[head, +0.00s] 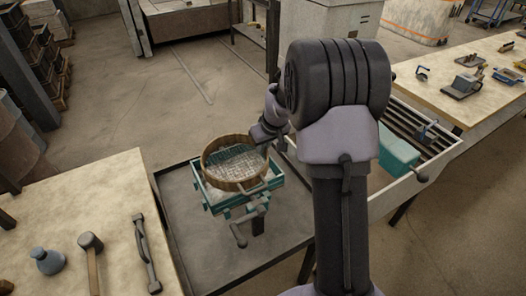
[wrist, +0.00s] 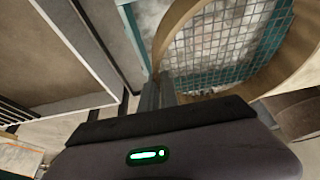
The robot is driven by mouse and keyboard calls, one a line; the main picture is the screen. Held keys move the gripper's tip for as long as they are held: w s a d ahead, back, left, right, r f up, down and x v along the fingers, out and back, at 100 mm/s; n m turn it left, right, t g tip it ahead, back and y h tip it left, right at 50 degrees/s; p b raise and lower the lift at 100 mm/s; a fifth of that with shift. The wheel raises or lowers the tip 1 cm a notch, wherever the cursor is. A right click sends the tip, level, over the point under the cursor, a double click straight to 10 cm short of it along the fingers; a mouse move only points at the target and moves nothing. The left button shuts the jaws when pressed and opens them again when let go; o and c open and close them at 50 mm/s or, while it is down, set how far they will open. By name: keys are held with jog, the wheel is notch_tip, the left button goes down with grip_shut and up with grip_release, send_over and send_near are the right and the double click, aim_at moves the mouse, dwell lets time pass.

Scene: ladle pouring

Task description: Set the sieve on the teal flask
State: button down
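The sieve (head: 206,158) is a round wooden hoop with a wire mesh, over the teal flask (head: 216,209) in the head view. It appears slightly tilted. I cannot tell whether it touches the flask or hangs just above it. Pale sand shows in the flask. My gripper (head: 262,141) is at the sieve's far right rim, partly hidden by my arm. In the wrist view, my narrow grey fingers (wrist: 160,88) meet the sieve's rim (wrist: 172,33) and appear shut on it. Teal flask edges (wrist: 276,32) show through the mesh.
The flask stands over a dark grey tray-like table (head: 188,218). At right, a slatted frame (head: 432,142) holds a teal box (head: 398,153).

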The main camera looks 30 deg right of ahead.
jog(key=shift+f, duration=0.35)
jog(key=c, duration=1.6)
grip_release()
jog(key=shift+f, duration=0.2)
